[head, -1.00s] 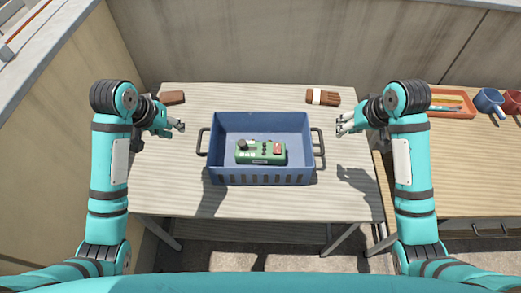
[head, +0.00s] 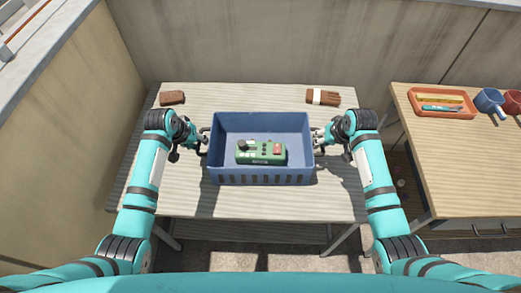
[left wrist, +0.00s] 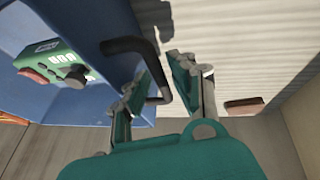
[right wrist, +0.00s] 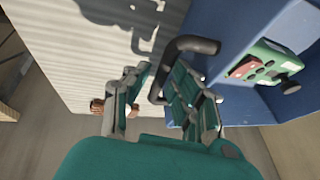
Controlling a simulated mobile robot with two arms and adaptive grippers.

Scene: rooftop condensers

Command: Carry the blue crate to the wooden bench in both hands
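The blue crate (head: 262,179) sits on a pale slatted table (head: 262,207) in the head view, with a dark handle on each short side. A green control box with a red button (head: 262,152) lies inside it. My left gripper (head: 200,143) is at the left handle. In the left wrist view its fingers (left wrist: 155,92) are open, with the handle (left wrist: 150,55) between them. My right gripper (head: 318,138) is at the right handle. In the right wrist view its fingers (right wrist: 158,92) are open around that handle (right wrist: 180,48). A wooden bench (head: 475,170) stands at the right.
A brown block (head: 172,98) and a banded brown brush-like thing (head: 323,97) lie behind the crate. Walls stand behind and left.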

